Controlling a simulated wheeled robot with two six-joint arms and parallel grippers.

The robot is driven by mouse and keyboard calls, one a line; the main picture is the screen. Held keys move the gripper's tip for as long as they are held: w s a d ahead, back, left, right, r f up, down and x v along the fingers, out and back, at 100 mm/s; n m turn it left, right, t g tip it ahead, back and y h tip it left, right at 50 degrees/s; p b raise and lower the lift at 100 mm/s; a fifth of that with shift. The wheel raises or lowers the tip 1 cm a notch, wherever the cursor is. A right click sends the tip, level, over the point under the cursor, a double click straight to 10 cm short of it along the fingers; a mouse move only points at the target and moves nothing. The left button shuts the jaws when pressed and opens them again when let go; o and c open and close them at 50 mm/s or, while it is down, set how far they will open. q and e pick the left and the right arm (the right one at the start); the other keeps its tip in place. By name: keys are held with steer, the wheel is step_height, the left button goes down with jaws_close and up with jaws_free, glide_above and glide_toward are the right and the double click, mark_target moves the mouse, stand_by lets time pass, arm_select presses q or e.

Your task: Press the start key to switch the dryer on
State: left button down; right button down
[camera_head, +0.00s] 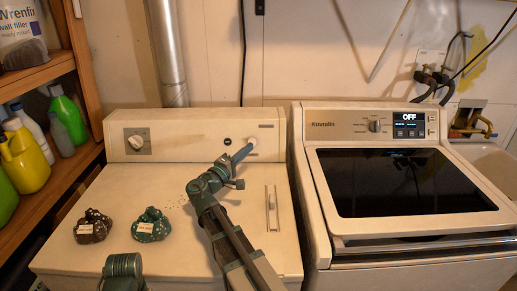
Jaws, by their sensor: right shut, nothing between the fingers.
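The dryer appears to be the white machine on the left, with a back panel (185,143) carrying a dial (136,142), a small dark round spot (228,141) and a pale round key (253,141). The pale key may be the start key; no lettering on it is readable. My right gripper (246,150) is shut and empty, reaching up to the panel with its tip at or very near the pale key. I cannot tell whether it touches. My left gripper is not in view; a green part of my own arm shows at the bottom left.
A slotted slider (271,209) is right of my arm. Bottles (24,157) stand on shelves at left.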

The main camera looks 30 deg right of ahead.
steer(key=shift+w+d+f, duration=0.15)
steer(key=shift+d+f, duration=0.15)
steer(key=shift+f, duration=0.05)
steer(key=shift+w+d, duration=0.1)
steer(key=shift+w, duration=0.05)
steer(key=shift+w+d+f+b, duration=0.55)
steer(key=shift+w+d, duration=0.15)
steer(key=shift+w, duration=0.4)
steer(key=shift+w+d+f+b, duration=0.5)
steer(key=shift+w+d+b, duration=0.15)
steer(key=shift+w, duration=0.5)
steer(key=shift+w+d+f+b, duration=0.5)
steer(key=shift+w+d, duration=0.2)
steer(key=shift+w, duration=0.4)
steer(key=shift+w, duration=0.1)
steer(key=shift+w+d+f, duration=0.15)
steer(key=shift+w+d, duration=0.05)
steer(key=shift+w, duration=0.05)
